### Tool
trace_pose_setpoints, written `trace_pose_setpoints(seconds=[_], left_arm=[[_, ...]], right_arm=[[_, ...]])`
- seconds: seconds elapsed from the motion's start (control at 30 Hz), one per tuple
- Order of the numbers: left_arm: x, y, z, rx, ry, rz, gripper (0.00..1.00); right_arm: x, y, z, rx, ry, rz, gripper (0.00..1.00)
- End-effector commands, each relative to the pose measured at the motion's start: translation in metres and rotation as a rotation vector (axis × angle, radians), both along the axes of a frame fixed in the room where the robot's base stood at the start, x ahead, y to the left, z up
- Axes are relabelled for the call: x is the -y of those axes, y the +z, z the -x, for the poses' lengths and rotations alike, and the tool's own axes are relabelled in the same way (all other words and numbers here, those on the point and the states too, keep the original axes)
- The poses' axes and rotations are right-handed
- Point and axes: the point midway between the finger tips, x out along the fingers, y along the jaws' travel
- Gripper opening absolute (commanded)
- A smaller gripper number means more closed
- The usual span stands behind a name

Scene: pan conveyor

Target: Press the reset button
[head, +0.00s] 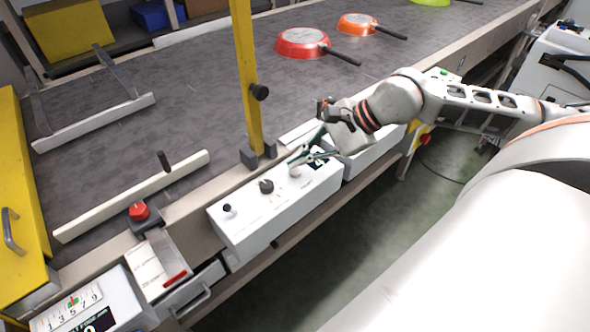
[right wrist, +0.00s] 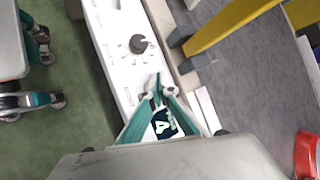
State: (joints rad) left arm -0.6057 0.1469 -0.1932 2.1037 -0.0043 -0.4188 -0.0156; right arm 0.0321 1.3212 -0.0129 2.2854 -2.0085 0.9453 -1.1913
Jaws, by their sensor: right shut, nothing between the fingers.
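A white control box (head: 250,225) stands along the conveyor's near edge. Its top carries a black dial (head: 266,186), which also shows in the right wrist view (right wrist: 138,44), and a small black knob (head: 228,209). My right gripper (head: 297,164) is shut and empty, pointing down over the box's right part, between the dial and a dark display (head: 319,157). In the right wrist view its fingertips (right wrist: 157,88) meet just over the panel. No button labelled reset can be read; the panel under the fingertips is partly hidden. Contact cannot be told. My left gripper is out of view.
A yellow post (head: 247,75) rises right behind the box. A red mushroom button (head: 139,211) sits on the conveyor edge at the left. A red pan (head: 300,42) and an orange pan (head: 356,23) lie on the grey belt (head: 190,95). Green floor (head: 375,225) lies in front.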

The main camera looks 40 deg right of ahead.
Motion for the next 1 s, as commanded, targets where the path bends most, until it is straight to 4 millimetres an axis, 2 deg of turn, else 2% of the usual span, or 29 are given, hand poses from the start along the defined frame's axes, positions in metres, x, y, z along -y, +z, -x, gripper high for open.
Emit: trace_pose_setpoints(seconds=[0.3, 1.0], left_arm=[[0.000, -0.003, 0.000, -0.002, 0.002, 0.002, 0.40], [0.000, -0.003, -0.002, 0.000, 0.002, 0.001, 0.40]], right_arm=[[0.000, -0.009, 0.000, -0.002, 0.000, 0.001, 0.00], [0.000, -0.012, 0.000, -0.001, 0.000, 0.000, 0.00]])
